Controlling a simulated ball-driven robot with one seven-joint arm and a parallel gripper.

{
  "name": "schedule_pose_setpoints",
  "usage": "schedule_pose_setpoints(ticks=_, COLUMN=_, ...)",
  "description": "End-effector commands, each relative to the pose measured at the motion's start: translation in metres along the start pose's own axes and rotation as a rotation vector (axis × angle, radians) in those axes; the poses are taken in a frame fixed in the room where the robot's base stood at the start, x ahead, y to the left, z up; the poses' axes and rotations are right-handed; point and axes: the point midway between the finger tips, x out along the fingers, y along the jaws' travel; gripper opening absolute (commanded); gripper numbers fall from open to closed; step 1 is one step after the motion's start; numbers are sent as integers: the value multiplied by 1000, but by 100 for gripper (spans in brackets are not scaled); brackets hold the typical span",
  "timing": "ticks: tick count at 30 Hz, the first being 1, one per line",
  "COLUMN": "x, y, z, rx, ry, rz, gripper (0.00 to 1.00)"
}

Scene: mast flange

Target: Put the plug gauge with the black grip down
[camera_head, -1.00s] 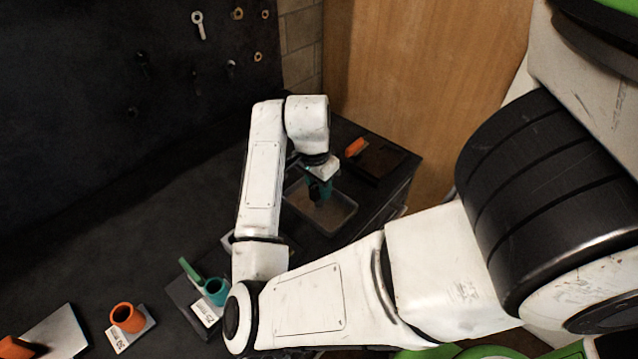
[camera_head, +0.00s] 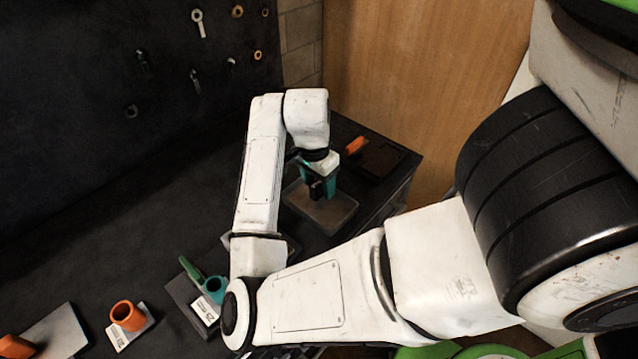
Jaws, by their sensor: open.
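My gripper (camera_head: 316,192) points down over the grey, shallow tray (camera_head: 338,222) at the right part of the dark bench. It is open, with its dark and teal parts low over the tray. I cannot make out the plug gauge with the black grip for certain; a small dark shape at the fingers is too small to tell apart from the gripper. My gripper and arm hide part of the tray's far side.
A teal ring (camera_head: 214,287) and a green-handled piece (camera_head: 189,269) stand on a dark block near my elbow. An orange ring (camera_head: 127,316) stands to their left. An orange piece (camera_head: 356,145) lies beyond the tray by a dark box (camera_head: 384,158). Tools hang on the back wall.

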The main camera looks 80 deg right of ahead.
Motion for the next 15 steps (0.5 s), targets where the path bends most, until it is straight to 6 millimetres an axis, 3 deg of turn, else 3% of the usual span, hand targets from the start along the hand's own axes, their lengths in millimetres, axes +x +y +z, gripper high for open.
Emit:
schedule_pose_setpoints(ticks=9, x=-63, y=-1, z=0, rx=4, ry=-3, rz=-5, gripper=55)
schedule_pose_setpoints(ticks=15, x=-94, y=0, z=0, rx=4, ry=-2, rz=-4, gripper=55)
